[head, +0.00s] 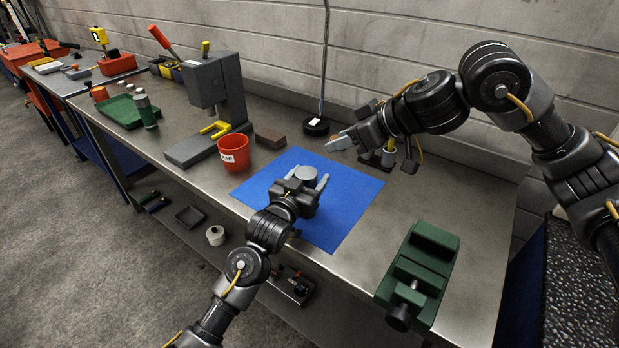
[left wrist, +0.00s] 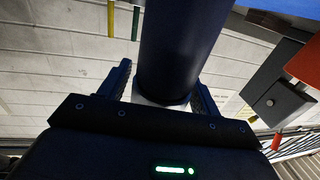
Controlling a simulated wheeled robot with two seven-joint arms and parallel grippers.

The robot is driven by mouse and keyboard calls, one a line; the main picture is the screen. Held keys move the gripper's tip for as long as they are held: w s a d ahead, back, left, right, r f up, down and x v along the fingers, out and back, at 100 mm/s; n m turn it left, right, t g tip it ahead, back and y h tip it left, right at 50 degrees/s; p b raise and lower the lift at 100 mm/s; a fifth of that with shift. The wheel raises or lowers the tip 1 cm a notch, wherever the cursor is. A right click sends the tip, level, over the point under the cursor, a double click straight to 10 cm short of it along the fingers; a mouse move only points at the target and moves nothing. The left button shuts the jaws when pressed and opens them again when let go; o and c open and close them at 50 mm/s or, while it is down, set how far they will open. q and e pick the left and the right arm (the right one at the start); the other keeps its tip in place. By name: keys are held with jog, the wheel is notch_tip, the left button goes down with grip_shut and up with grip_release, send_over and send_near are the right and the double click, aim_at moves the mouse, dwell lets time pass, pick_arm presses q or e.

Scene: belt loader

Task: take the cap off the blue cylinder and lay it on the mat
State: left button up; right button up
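The blue cylinder (left wrist: 172,45) stands upright, dark in the left wrist view, which looks upside down. Its pale grey cap (head: 307,173) shows as a round top in the head view, over the blue mat (head: 347,195), and as a pale band in the left wrist view (left wrist: 160,99). My left gripper (head: 308,180) is open, with one finger on each side of the cylinder's capped end and a gap visible at the left finger. The cylinder's body is hidden in the head view. My right gripper (head: 342,141) is beyond the mat's far edge; its finger gap is unclear.
A red cup (head: 234,153) stands left of the mat, beside a grey press (head: 216,88). A brown block (head: 270,138) lies behind the mat. A green vise (head: 420,275) is at the front right. A lamp base (head: 316,127) is near my right gripper. The mat's right part is clear.

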pick_arm(q)
jog(key=shift+o, duration=0.9)
jog(key=v, duration=1.2)
